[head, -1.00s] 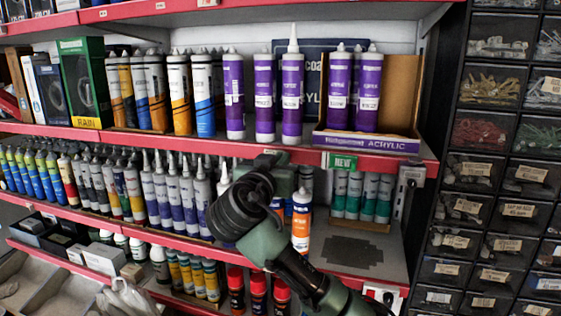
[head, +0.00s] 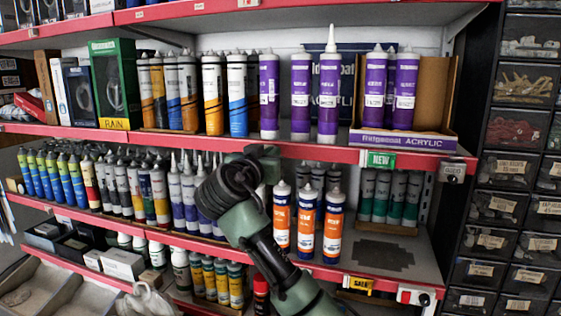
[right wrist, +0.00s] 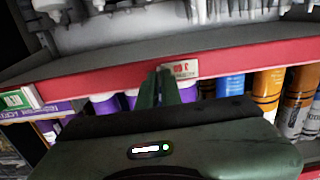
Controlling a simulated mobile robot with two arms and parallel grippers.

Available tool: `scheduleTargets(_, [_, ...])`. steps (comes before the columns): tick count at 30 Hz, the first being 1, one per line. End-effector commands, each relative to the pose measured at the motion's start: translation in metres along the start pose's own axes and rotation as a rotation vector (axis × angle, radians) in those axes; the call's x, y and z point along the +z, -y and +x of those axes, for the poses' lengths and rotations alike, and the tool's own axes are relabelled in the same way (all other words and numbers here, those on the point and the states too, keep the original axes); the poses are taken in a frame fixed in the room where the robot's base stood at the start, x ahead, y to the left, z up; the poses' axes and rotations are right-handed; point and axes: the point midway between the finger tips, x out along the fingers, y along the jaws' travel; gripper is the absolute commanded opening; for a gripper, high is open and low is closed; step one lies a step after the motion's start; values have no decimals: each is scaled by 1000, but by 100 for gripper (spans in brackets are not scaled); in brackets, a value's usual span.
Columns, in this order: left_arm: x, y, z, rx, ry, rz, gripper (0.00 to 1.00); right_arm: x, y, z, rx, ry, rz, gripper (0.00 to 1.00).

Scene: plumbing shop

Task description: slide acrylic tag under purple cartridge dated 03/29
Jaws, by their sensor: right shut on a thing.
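My right gripper (head: 260,153) is at the upper shelf's red front rail, below the leftmost separate purple cartridge (head: 269,98). In the right wrist view, its fingers (right wrist: 160,88) are shut on the small white acrylic tag (right wrist: 181,69), which has red print and lies against the rail. The tag is hidden in the head view. Two more purple cartridges, a middle one (head: 300,98) and a tall-nozzled one (head: 328,98), stand to the right. Others (head: 375,85) stand in a box. Their dates are too small to read. My left gripper is not in view.
A green NEW tag (head: 380,160) sits on the rail (head: 325,154) further right. Orange-and-white cartridges (head: 305,225) stand on the shelf below, close to my right arm. White, orange and blue cartridges (head: 238,95) stand left of the purple ones. Drawers (head: 520,130) line the right side.

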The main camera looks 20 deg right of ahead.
Motion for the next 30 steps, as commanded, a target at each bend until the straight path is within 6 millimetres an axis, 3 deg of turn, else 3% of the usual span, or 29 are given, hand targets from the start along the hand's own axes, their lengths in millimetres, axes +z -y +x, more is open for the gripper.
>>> scheduleTargets(5, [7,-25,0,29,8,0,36,-2,4,-1,0,-3,2,0])
scheduleTargets(11, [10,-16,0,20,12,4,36,-2,4,-1,0,-4,2,0])
scheduleTargets(12, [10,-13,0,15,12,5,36,-2,4,-1,0,-4,2,16])
scheduleTargets(14, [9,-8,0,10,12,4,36,-2,4,-1,0,-4,2,27])
scheduleTargets(23, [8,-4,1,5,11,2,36,-1,4,-2,-1,-2,1,27])
scheduleTargets(30, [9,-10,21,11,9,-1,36,4,5,-32,-5,-2,5,27])
